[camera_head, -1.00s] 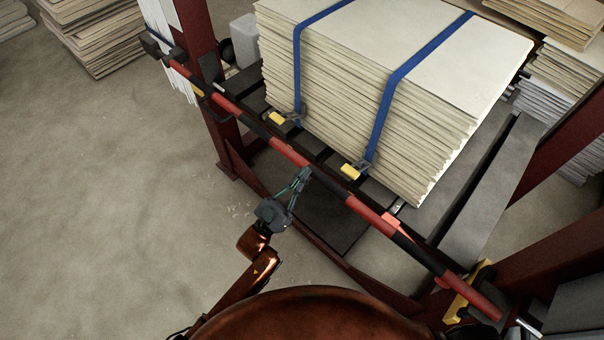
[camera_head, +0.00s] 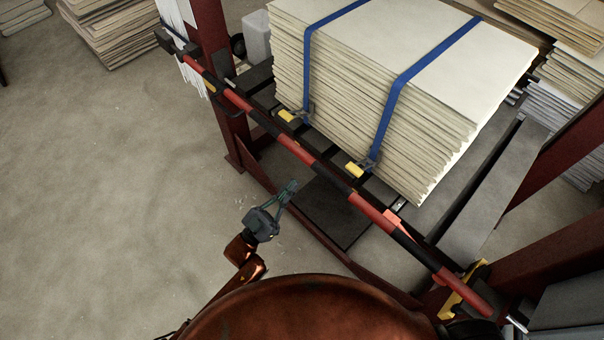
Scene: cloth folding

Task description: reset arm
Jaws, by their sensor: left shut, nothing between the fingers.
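My left gripper (camera_head: 291,187) is at the centre-left of the head view, on the orange-brown left arm (camera_head: 240,262) coming up from the bottom. Its fingers are together with nothing between them. It points up and to the right, toward a red and black striped bar (camera_head: 318,167), and appears apart from it. The bar runs diagonally from upper left to lower right across the front of a rack. My right gripper is out of view.
A stack of pale sheets (camera_head: 400,110) with blue straps sits on the rack behind the bar. Dark red posts (camera_head: 208,45) stand at the left and right. More stacks (camera_head: 110,30) lie on the floor at upper left. Open concrete floor (camera_head: 100,190) fills the left side.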

